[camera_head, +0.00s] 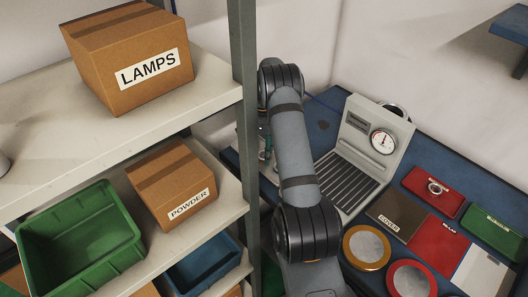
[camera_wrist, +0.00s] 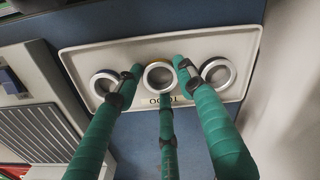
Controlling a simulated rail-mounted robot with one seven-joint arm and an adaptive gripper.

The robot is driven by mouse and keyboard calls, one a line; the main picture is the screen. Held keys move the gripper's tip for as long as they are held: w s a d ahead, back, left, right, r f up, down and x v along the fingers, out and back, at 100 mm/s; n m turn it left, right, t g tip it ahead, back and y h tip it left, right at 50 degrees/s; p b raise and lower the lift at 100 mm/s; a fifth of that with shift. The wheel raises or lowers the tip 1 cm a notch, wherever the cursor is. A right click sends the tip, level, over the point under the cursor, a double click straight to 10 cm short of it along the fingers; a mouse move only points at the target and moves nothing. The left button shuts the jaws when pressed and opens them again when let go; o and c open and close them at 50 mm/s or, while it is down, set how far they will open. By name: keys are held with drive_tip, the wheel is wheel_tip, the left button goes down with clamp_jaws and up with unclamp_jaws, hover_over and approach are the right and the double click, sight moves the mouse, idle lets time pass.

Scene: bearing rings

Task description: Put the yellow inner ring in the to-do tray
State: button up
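The to-do tray (camera_wrist: 88,40) is a white tray in the wrist view, its label upside down. Several pale metal rings rest in it: a left ring (camera_wrist: 93,86), a middle ring (camera_wrist: 146,80) and a right ring (camera_wrist: 229,81). The middle ring has a faint yellowish tint; I cannot be sure it is the yellow inner ring. My gripper (camera_wrist: 159,78) has green fingers spread around the middle ring, with small gaps visible at its sides. In the head view my arm hides most of the gripper and the tray.
A grey dial gauge stand (camera_head: 375,135) is on the blue bench. Shelves with boxes stand left.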

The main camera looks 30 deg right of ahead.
drive_tip(key=o, duration=0.4)
drive_tip(key=shift+o, duration=0.2)
